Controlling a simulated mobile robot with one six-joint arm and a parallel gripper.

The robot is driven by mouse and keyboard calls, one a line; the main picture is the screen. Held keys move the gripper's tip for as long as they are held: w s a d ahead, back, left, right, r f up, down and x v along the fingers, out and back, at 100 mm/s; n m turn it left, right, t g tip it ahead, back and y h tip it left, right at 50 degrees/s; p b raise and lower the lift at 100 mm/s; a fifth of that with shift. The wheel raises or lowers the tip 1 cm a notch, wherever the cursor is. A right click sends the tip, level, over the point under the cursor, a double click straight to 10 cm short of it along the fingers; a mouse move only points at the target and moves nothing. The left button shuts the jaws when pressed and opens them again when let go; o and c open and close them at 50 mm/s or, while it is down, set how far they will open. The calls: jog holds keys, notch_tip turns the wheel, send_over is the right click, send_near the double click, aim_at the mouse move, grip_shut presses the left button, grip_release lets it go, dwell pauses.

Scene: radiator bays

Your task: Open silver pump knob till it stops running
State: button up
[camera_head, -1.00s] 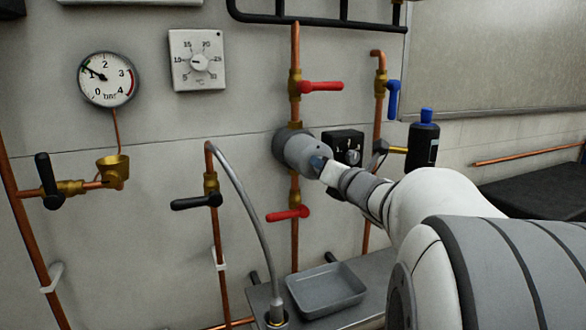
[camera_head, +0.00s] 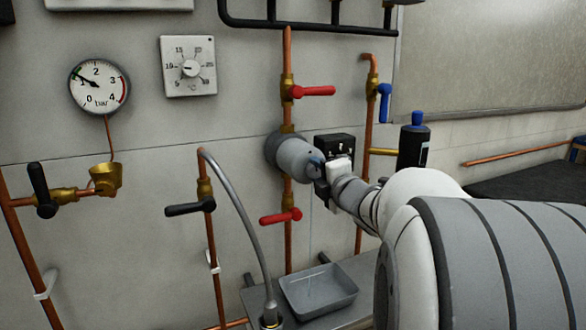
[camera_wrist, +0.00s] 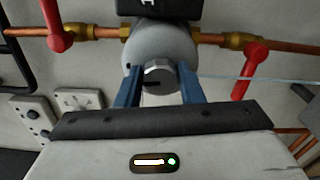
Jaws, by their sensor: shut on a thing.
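The pump (camera_head: 293,155) is a grey round body on the copper pipe between two red-handled valves. Its silver knob (camera_wrist: 158,75), with a dark slot, faces me in the wrist view. My gripper (camera_wrist: 160,86) is shut on the knob, a blue finger on each side. In the head view my gripper (camera_head: 318,172) reaches the pump front from the right and hides the knob. A thin stream of water (camera_head: 310,225) falls from the pump front into the grey tray (camera_head: 340,303). The stream (camera_wrist: 260,79) also shows in the wrist view, running right.
The upper red lever (camera_head: 315,91) and lower red lever (camera_head: 281,216) both point sideways. A black box (camera_head: 333,145) is close behind my gripper. A dark bottle with a blue cap (camera_head: 413,147) stands right of it. A pressure gauge (camera_head: 98,87) hangs at left.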

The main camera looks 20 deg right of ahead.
jog(key=m+p, duration=0.3)
jog(key=m, duration=0.3)
jog(key=m+p, duration=0.2)
jog(key=m, duration=0.4)
jog(key=shift+f+p, duration=0.15)
jog(key=shift+p, duration=0.15)
dwell(0.4)
jog(key=o, duration=0.9)
jog(key=shift+o, duration=0.2)
jog(key=s+p, duration=0.1)
jog(key=s, duration=0.7)
jog(key=shift+d, duration=0.1)
